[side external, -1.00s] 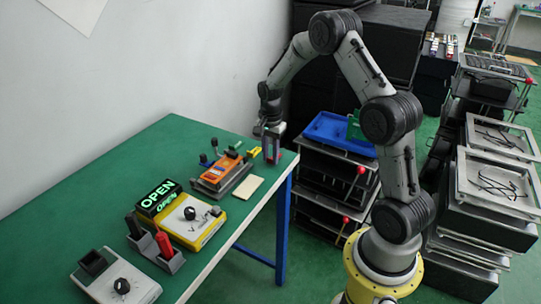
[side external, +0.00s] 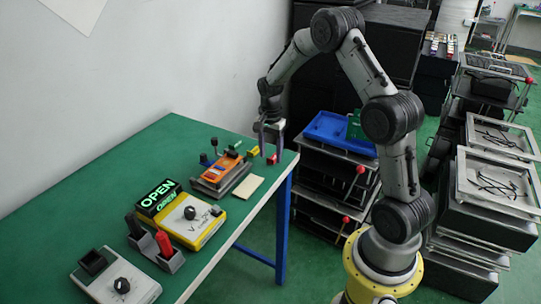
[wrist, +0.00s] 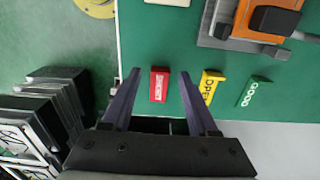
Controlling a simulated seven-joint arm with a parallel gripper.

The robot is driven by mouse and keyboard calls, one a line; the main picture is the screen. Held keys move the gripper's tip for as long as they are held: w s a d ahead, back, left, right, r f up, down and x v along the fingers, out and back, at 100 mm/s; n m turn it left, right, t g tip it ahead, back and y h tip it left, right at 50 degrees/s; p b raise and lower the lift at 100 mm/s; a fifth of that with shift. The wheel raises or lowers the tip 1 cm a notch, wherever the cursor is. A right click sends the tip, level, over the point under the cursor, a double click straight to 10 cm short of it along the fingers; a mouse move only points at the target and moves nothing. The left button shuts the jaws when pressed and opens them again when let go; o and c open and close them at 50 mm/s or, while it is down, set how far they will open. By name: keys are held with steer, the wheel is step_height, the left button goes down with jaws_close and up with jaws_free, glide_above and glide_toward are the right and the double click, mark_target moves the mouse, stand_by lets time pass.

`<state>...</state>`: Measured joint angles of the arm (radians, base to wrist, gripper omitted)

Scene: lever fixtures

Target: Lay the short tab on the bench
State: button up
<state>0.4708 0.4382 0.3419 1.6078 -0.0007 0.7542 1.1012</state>
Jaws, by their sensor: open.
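The red tab with white lettering, seemingly the short tab (wrist: 159,85), lies on the green bench (wrist: 150,30) between my open fingers, with a gap to each finger. It also shows as a small red spot in the side view (side external: 272,160), near the bench's far right corner. My gripper (wrist: 160,74) is open, its two purple-grey fingers straddling the tab; in the side view my gripper (side external: 270,154) is low at the bench. A yellow OPEN tab (wrist: 209,86) and a green GOOD tab (wrist: 254,92) lie to the right in the wrist view.
An orange device on a grey base (side external: 220,174) stands beside the tabs, with a pale card (side external: 247,188) near the edge. A blue tray (side external: 328,130) sits on a rack beyond the bench edge.

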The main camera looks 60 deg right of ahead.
steer(key=s+a+r+n+t, duration=0.1)
steer(key=a+r+n, duration=0.15)
steer(key=r, duration=0.55)
steer(key=s+a+r+n, duration=0.1)
steer(key=a+r, duration=0.2)
steer(key=r, duration=0.5)
steer(key=s+a+r+n+t, duration=0.2)
steer(key=s+a+r+n, duration=0.4)
steer(key=s+a, duration=0.2)
steer(key=s+a+n+t, duration=0.1)
steer(key=s+a+n, duration=0.2)
steer(key=s, duration=0.3)
steer(key=s+a+f+n+t, duration=0.1)
steer(key=s+a+n, duration=0.2)
steer(key=s+n, duration=0.2)
steer(key=shift+s+a+f+t, duration=0.2)
steer(key=shift+s+a+t, duration=0.15)
steer(key=shift+s, duration=0.9)
